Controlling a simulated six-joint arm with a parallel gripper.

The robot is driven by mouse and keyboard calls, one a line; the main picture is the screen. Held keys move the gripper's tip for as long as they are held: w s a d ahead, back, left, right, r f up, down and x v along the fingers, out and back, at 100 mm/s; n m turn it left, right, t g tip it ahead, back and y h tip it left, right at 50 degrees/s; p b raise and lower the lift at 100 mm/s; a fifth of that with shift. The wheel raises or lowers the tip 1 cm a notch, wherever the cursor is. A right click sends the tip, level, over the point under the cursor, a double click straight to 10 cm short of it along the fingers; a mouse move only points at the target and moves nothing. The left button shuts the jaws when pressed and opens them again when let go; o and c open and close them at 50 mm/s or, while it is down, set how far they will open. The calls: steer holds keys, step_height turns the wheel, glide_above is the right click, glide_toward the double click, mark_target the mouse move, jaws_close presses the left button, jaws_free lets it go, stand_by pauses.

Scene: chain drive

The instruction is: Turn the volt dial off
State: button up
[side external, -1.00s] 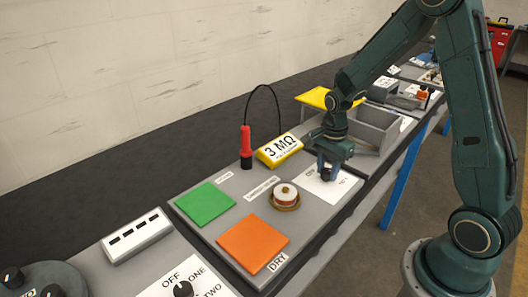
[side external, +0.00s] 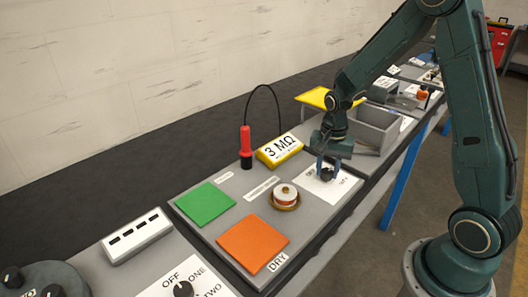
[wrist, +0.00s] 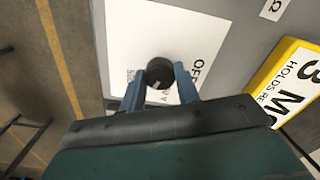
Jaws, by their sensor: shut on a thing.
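The volt dial is a small black round knob (side external: 326,175) on a white card (side external: 343,187) lettered OFF. It also shows in the wrist view (wrist: 160,74), with a pale mark on its lower part. The OFF lettering (wrist: 196,77) is to its right in that view, and other lettering is partly hidden. My gripper (side external: 327,168) is over the card, with its blue fingers pointing down, one on each side of the knob. In the wrist view my gripper (wrist: 159,82) is shut on the knob.
A yellow 3 MΩ block (side external: 279,151) stands beside the card. A white-topped round part (side external: 285,196), a green pad (side external: 205,204), an orange pad (side external: 253,245) and a red probe (side external: 246,145) with a cable are nearby. A grey bin (side external: 377,127) stands behind my gripper.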

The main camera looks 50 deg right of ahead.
steer(key=n, duration=0.5)
steer(key=shift+n, duration=0.3)
steer(key=n, duration=1)
steer(key=shift+n, duration=0.4)
steer(key=n, duration=0.5)
steer(key=shift+n, duration=0.4)
steer(key=o, duration=1)
steer(key=shift+c, duration=0.2)
steer(key=shift+r, duration=0.15)
